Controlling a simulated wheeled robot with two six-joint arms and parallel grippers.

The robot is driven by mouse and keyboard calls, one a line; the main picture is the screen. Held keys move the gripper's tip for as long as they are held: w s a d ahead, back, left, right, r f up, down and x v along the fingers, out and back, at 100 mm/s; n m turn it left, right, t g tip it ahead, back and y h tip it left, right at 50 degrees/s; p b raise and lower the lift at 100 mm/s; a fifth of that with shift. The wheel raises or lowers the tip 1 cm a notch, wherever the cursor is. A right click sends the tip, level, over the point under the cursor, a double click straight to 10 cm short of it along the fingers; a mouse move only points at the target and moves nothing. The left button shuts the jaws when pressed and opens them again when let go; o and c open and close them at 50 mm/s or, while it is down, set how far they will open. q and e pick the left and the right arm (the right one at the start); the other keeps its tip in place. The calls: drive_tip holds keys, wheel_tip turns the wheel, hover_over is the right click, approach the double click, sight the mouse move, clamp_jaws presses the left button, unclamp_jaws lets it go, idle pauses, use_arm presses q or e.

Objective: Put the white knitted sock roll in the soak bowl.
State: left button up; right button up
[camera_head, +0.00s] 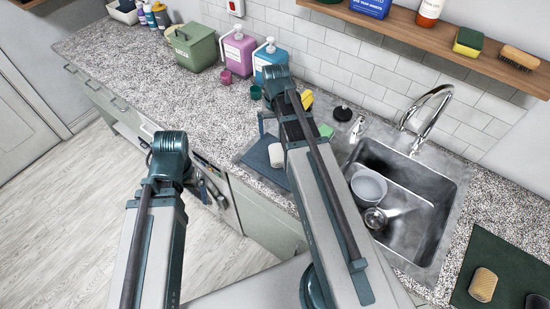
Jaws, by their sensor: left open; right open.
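A small whitish roll (276,155), which looks like the white knitted sock roll, lies on a dark mat (256,155) on the counter left of the sink. My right arm crosses just right of it. A pale grey round bowl (369,186), which looks like the soak bowl, stands in the sink; no contents can be made out. My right gripper (263,121) is open, above and behind the roll, mostly hidden by my arm. My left gripper (207,190) is open and apart from the roll, near the counter's front edge; its fingers are hard to make out.
A metal strainer or pan (376,218) lies in the sink (426,207), below the curved faucet (430,112). A green sponge (326,131) is behind my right arm. Bottles and a green bin (193,47) line the back wall.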

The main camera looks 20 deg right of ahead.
sight(277, 150)
wheel_tip(277, 150, down, 7)
drive_tip(key=b, duration=0.5)
drive_tip(key=shift+r+b, duration=0.15)
drive_tip(key=shift+b, duration=0.15)
drive_tip(key=shift+d+r, duration=0.1)
drive_tip(key=f+b, duration=0.5)
drive_tip(key=shift+d+f, duration=0.2)
drive_tip(key=shift+d, duration=0.1)
drive_tip(key=shift+r, duration=0.1)
drive_tip(key=c, duration=1.3)
drive_tip(key=shift+r, duration=0.2)
